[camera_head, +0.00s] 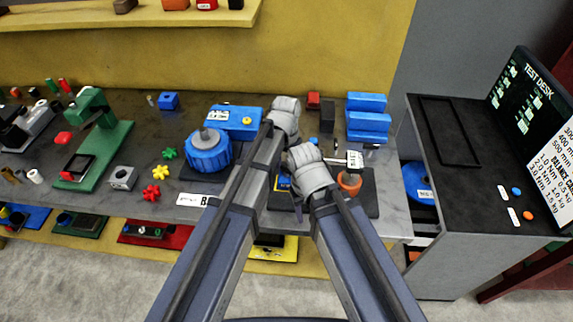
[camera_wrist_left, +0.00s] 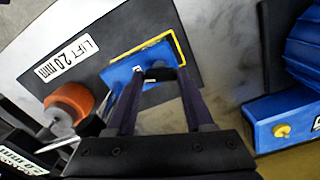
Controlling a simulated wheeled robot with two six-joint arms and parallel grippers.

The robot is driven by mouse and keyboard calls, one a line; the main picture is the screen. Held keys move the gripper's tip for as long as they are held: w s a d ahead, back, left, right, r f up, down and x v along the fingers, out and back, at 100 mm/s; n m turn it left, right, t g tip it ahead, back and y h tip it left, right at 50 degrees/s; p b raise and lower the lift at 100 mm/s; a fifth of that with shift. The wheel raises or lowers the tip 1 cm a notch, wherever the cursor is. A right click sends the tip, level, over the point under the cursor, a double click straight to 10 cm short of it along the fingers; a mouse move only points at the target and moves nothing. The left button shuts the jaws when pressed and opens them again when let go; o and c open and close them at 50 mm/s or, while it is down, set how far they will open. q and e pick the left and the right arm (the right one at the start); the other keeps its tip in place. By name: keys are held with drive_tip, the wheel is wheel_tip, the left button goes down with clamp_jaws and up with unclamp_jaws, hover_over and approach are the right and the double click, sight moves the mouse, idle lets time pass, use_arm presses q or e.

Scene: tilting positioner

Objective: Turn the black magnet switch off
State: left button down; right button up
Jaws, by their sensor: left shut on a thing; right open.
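In the left wrist view a blue plate (camera_wrist_left: 128,70) with a yellow edge lies on a dark mat. A small black switch (camera_wrist_left: 158,74) sits on it between the fingertips of my left gripper (camera_wrist_left: 155,82), which is shut on it. In the head view my left gripper (camera_head: 284,115) is the higher one, and its fingers are hidden behind my arms. A corner of the blue plate (camera_head: 283,184) shows between the arms, but the switch is hidden. My right gripper (camera_head: 310,175) is lower, just to the right. It is open, with its fingertips largely hidden.
An orange knob (camera_head: 349,182) stands close to the right gripper; it also shows in the left wrist view (camera_wrist_left: 70,103), near a "LIFT 20 mm" label (camera_wrist_left: 66,60). A large blue ribbed cylinder (camera_head: 208,154) stands left. Blue blocks (camera_head: 367,120) stand behind right.

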sight(286, 168)
use_arm(q)
drive_tip(key=shift+n, duration=1.9)
drive_tip(key=shift+c, duration=1.4)
unclamp_jaws()
drive_tip(key=shift+r, duration=0.15)
wheel_tip(286, 168, up, 8)
drive_tip(key=p, duration=0.8)
drive_tip(key=shift+f, duration=0.2)
